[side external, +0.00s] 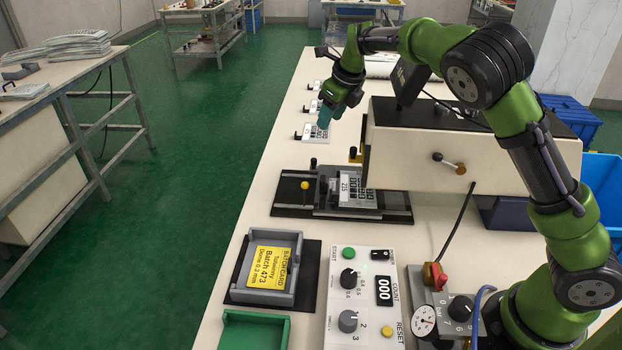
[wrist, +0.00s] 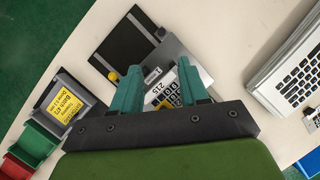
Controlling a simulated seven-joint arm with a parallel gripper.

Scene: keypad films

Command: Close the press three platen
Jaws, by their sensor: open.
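My gripper (side external: 324,116) is open and empty, with teal fingers, above the far left part of the bench. In the wrist view its fingers (wrist: 157,94) are spread apart, and a keypad film (wrist: 168,92) labelled 215 shows between and beyond them. In the side view the film (side external: 356,190) lies on a grey plate on a black sliding fixture (side external: 290,211) with a yellow knob (side external: 304,185). A cream press-like housing (side external: 412,160) with a lever knob stands over the fixture's right side. No mark "three" is readable, so I cannot tell which part is its platen.
Small white items with black handles (side external: 310,132) line the bench's far left edge. A grey tray (side external: 242,290) with a yellow batch card, a green tray (side external: 252,331) and a control panel (side external: 357,300) reading 000 are nearer. A white keyboard device (wrist: 292,85) shows right in the wrist view.

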